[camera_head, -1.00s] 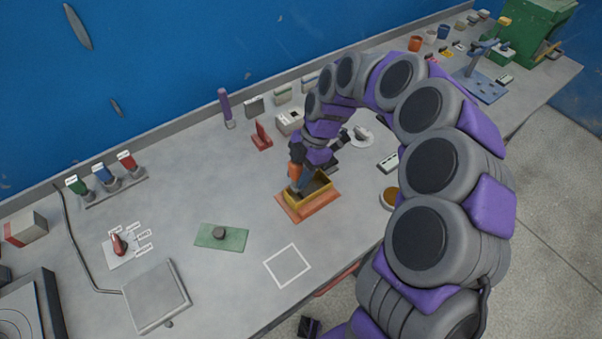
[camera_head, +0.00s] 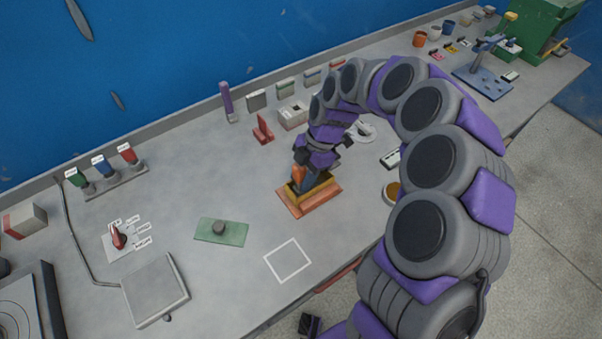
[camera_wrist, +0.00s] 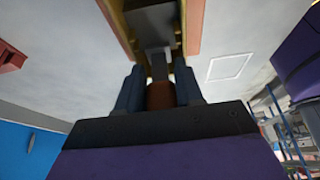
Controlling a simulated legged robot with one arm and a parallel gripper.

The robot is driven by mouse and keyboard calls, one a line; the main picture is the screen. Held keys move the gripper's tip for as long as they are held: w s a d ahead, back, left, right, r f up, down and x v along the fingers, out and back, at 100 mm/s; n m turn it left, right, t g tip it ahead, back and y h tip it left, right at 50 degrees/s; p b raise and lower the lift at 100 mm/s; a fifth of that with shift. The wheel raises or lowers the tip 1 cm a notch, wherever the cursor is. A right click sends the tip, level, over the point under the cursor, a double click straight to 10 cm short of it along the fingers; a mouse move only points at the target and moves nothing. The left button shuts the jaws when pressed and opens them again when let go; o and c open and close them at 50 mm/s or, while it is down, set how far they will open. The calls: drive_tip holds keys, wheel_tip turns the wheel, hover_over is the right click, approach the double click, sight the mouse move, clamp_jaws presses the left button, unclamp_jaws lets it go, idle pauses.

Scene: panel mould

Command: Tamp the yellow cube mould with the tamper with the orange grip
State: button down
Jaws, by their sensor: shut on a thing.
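The tamper with the orange grip (camera_head: 298,174) stands in the left part of the yellow mould (camera_head: 322,190) in the head view. My gripper (camera_head: 300,168) is shut on that grip, directly above the mould. In the wrist view both fingers of my gripper (camera_wrist: 159,92) flank the tamper's brownish-orange grip (camera_wrist: 160,97), and its grey shaft and foot reach between the mould's yellow walls (camera_wrist: 178,30). The mould sits on an orange base (camera_head: 322,206). The filling and the foot's contact with it are hidden.
A green plate with a dark knob (camera_head: 221,231) and a white outlined square (camera_head: 287,260) lie left and in front of the mould. A red stand (camera_head: 262,130) and a grey-white box (camera_head: 292,115) are behind. Bare bench surrounds the base on its left.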

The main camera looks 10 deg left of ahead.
sight(303, 168)
drive_tip(key=shift+d+r, duration=0.2)
drive_tip(key=shift+d, duration=0.05)
drive_tip(key=shift+a+r+p, duration=0.15)
drive_tip(key=shift+r, duration=0.4)
drive_tip(key=shift+a+r+p, duration=0.15)
drive_tip(key=shift+r, duration=0.35)
drive_tip(key=shift+d+r, duration=0.1)
drive_tip(key=shift+r, duration=0.55)
drive_tip(key=shift+d, duration=0.1)
drive_tip(key=shift+f, duration=0.1)
drive_tip(key=shift+f+b, duration=0.55)
drive_tip(key=shift+f, duration=1.2)
drive_tip(key=shift+r, duration=0.1)
drive_tip(key=shift+r+p, duration=0.45)
drive_tip(key=shift+r, duration=1.3)
drive_tip(key=shift+f, duration=0.1)
